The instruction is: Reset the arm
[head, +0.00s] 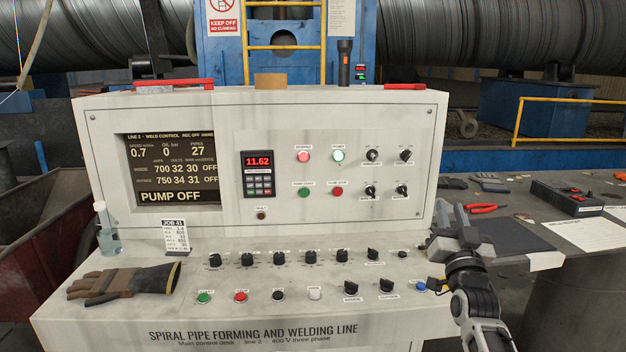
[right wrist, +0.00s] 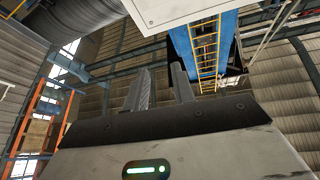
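My right arm comes in at the lower right of the head view. Its gripper (head: 453,222) is raised at the right end of the control desk (head: 330,335), in front of the side table. In the right wrist view its two fingers (right wrist: 161,72) stand apart with nothing between them, pointing toward the hall roof and a blue frame. My left arm and gripper are not in view.
The console screen (head: 172,168) reads PUMP OFF. Knobs and buttons line the desk, with a work glove (head: 125,283), a spray bottle (head: 107,232) and a job card (head: 175,237) at left. Red-handled pliers (head: 487,208) and a black control box (head: 567,198) lie on the side table.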

